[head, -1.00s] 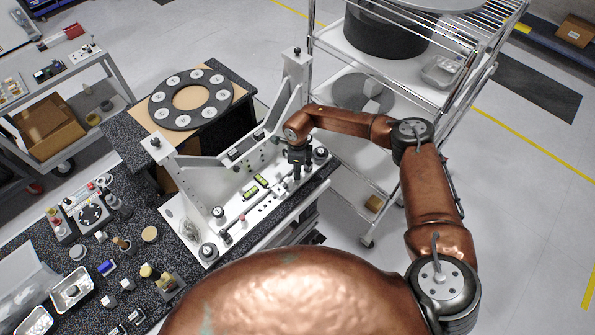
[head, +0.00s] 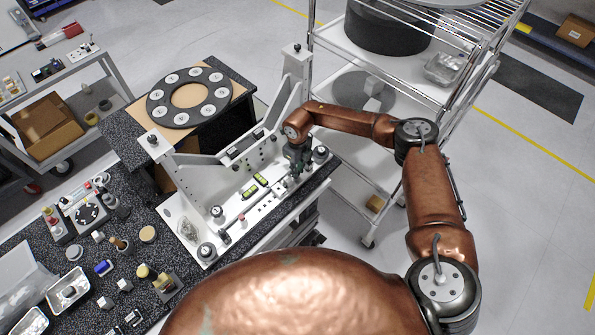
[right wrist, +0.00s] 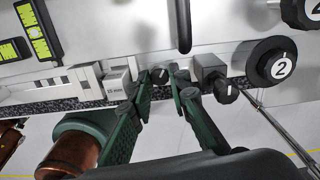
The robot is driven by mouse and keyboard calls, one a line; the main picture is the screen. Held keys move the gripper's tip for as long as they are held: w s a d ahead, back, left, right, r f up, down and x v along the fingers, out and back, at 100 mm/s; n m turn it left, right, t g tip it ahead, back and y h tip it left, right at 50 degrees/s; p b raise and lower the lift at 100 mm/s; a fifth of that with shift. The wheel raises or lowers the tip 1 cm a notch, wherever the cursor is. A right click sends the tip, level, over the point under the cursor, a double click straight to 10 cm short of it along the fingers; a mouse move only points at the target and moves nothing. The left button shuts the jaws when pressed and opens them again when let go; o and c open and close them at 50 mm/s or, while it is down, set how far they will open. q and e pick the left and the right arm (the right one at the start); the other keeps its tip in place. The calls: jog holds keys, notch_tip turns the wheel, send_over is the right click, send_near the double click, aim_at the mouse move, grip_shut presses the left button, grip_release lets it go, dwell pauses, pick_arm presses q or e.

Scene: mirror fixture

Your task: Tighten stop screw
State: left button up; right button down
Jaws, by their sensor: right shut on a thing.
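My right gripper (head: 298,160) reaches down from the right onto the right end of the white fixture's base (head: 262,208). In the right wrist view its green fingers (right wrist: 157,78) are closed around a small black-faced knob (right wrist: 160,75), apparently the stop screw's head. The screw's shaft is hidden. A second black knob (right wrist: 226,92), on a dark block, stands just right of the fingers, apart from them. A block marked 10 mm (right wrist: 117,87) sits just to their left. My left gripper is in neither view.
Yellow-green spirit levels (right wrist: 38,30) lie on the base. A black knob numbered 2 (right wrist: 282,68) stands at right, beside a thin metal rod (right wrist: 275,120). A wire-shelf cart (head: 400,100) stands behind my right arm. Small parts crowd the dark bench (head: 75,255) at left.

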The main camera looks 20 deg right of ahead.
jog(key=m, duration=0.3)
jog(key=shift+m+b, duration=0.3)
jog(key=shift+m, duration=0.1)
jog(key=m, duration=0.3)
jog(key=shift+r+m, duration=0.1)
jog(key=shift+m, duration=0.2)
jog(key=m, duration=0.6)
jog(key=shift+a, duration=0.1)
jog(key=m, duration=0.4)
jog(key=shift+w, duration=0.1)
jog(key=m+p, duration=0.1)
jog(key=m, duration=0.1)
jog(key=shift+m, duration=0.3)
jog(key=m+p, duration=0.2)
jog(key=m, duration=0.4)
jog(key=shift+w+m, duration=0.1)
jog(key=shift+m, duration=0.2)
